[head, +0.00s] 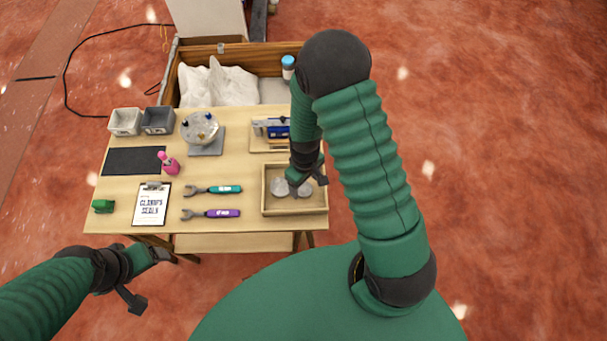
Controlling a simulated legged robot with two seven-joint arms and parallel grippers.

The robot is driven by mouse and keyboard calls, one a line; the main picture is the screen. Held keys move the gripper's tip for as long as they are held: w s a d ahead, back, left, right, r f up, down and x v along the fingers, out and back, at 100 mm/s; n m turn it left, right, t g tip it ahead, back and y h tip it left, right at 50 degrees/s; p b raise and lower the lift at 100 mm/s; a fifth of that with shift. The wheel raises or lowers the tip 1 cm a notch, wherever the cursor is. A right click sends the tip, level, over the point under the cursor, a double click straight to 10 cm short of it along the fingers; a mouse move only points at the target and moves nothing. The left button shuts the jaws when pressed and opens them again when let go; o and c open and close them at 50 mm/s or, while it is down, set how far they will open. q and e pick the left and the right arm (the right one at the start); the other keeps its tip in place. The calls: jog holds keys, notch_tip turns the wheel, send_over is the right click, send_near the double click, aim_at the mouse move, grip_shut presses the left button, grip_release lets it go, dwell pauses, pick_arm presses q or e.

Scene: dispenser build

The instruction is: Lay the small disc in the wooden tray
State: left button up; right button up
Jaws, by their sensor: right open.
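The wooden tray (295,212) sits at the front right corner of the table. Two pale grey round pieces lie in it side by side: a left one (278,187) and a right one (304,190). I cannot tell for sure which is the small disc. My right gripper (308,180) is open just above the tray, over the right piece, and partly covers it. Whether it touches that piece is unclear. My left gripper (148,278) is open and empty, off the table's front left side.
A round clear unit (200,128) stands on a grey base. A blue device on a wooden stand (268,145) is behind the tray.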

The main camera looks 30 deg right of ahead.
aim_at(305, 187)
notch_tip(305, 187, up, 5)
jog(key=shift+w+d, duration=0.15)
jog(key=s+a+r+m+t, duration=0.1)
jog(key=s+a+r, duration=0.1)
jog(key=r, duration=0.4)
jog(key=s+a+r+m+t, duration=0.1)
jog(key=s+a+r, duration=0.1)
jog(key=r, duration=0.5)
jog(key=shift+s+a+r+m+t, duration=0.15)
jog(key=shift+s+a+m+t, duration=0.15)
jog(key=shift+a, duration=0.5)
jog(key=shift+s, duration=0.1)
